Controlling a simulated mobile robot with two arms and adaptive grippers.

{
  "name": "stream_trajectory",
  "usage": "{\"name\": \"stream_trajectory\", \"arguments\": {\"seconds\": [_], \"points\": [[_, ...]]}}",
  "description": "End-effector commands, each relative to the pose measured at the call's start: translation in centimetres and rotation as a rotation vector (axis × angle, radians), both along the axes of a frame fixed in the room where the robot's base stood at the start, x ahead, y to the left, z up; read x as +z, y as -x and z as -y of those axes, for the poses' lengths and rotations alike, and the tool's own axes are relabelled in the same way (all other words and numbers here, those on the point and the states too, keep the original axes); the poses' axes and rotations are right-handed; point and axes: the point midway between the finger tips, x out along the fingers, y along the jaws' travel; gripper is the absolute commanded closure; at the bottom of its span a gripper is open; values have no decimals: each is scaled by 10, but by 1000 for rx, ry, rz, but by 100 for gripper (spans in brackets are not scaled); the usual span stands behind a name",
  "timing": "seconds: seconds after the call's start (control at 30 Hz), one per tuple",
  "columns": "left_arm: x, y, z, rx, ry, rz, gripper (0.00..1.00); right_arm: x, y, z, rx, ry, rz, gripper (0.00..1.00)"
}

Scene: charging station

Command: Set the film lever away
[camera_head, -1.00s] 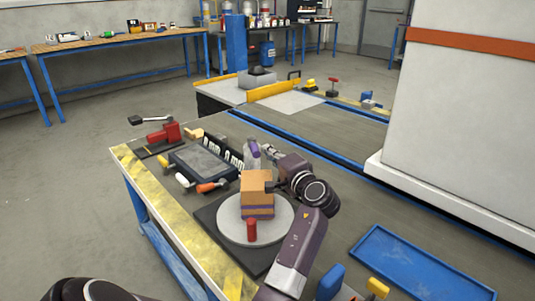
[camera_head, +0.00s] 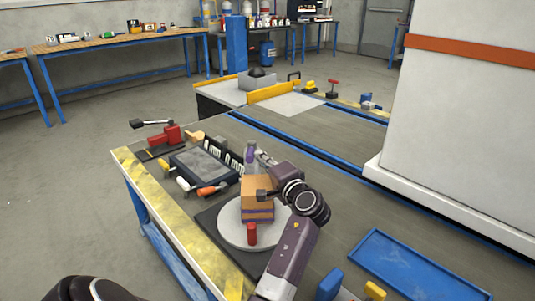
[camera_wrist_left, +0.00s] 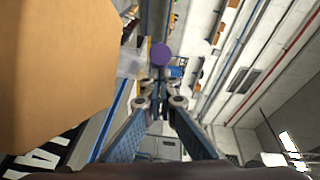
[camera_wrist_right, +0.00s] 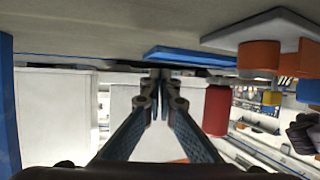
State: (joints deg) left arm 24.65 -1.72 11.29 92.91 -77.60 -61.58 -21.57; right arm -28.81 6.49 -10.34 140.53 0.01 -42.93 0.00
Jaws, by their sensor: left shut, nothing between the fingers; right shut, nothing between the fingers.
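The purple-topped film lever (camera_head: 250,151) stands just behind the orange-brown box with purple bands (camera_head: 257,188) on the round turntable. Its round purple end (camera_wrist_left: 161,54) shows ahead of the fingers in the left wrist view. My left gripper (camera_head: 263,156) is shut and empty, just right of the lever; I cannot tell whether they touch. The box (camera_wrist_left: 50,70) fills the left of the left wrist view, close beside this gripper. My right gripper (camera_wrist_right: 160,76) is shut and empty in its own wrist view. Its fingers do not show in the head view.
The turntable (camera_head: 231,234) carries a red post (camera_head: 251,234). A dark-screened panel (camera_head: 204,163), orange-handled tool (camera_head: 213,189) and red clamp (camera_head: 166,135) lie left. A blue tray (camera_head: 415,270) lies right. A red cylinder (camera_wrist_right: 216,110) is right of my right gripper.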

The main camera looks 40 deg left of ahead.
Motion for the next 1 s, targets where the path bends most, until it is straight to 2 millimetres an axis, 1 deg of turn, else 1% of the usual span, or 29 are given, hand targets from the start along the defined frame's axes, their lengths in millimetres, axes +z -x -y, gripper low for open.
{"name": "stream_trajectory", "arguments": {"seconds": [0.1,0.2,0.63,0.77,1.0], "points": [[1,3,-2,1,1,1,100,-13,9,4,-5,17,-72,100],[0,4,-2,1,1,1,100,-20,13,6,-8,25,-102,100],[-1,5,0,0,1,0,100,-22,13,6,-8,26,-107,100],[-1,10,14,-2,3,0,100,-21,13,6,-8,26,-106,100],[1,24,51,-1,3,0,100,-21,13,6,-8,26,-106,100]]}}
